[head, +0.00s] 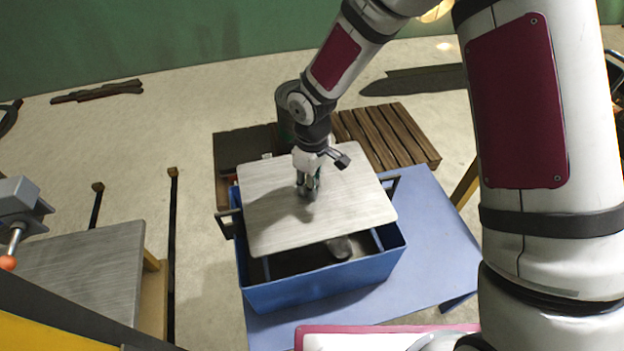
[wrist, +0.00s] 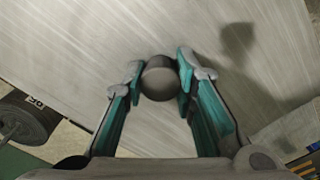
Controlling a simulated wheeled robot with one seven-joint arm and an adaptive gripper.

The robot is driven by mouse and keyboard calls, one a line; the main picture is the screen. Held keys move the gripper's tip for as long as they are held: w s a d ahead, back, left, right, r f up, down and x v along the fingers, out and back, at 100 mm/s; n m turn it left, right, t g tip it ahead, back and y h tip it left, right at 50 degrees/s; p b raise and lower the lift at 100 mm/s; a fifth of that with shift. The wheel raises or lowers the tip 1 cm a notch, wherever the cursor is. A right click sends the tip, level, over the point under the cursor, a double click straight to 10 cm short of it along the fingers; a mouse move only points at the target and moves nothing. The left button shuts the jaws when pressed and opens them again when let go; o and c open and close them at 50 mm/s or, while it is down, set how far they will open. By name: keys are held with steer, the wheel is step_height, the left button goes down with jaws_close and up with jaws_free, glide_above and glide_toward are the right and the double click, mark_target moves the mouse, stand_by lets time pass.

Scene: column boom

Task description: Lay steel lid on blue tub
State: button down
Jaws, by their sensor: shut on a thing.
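The steel lid (head: 345,215) is a flat brushed-metal plate with rounded corners. In the head view it lies over the blue tub (head: 325,285), covering most of its opening. The near part of the opening stays uncovered, and a grey object shows inside. I cannot tell whether the lid touches the rim. My gripper (head: 308,188) is above the middle of the lid. In the wrist view, the teal fingers of my gripper (wrist: 165,85) are shut on a round dark knob (wrist: 159,78) on the lid (wrist: 120,35).
The tub stands on a blue table (head: 430,230). A brown slatted pallet (head: 385,135) lies behind it. A grey-topped bench (head: 85,270) with a clamp-like tool (head: 20,205) is at the left. Dark handles stick out at the tub's sides. Open floor lies at the back left.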

step_height(320, 180, down, 11)
steer(key=b, duration=0.6)
steer(key=shift+b, duration=0.3)
steer(key=shift+f+b, duration=0.3)
steer(key=shift+f, duration=0.1)
stand_by(0.6)
steer(key=c, duration=1.2)
jaws_free()
